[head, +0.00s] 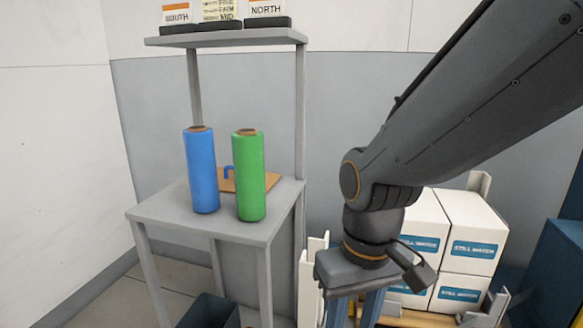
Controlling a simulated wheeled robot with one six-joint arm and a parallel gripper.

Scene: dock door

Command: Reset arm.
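My arm reaches in from the upper right, and my gripper (354,310) points down at the lower middle, in front of the stacked boxes.
White boxes (470,228) are stacked behind my gripper. A dark bin (208,312) is below the stand.

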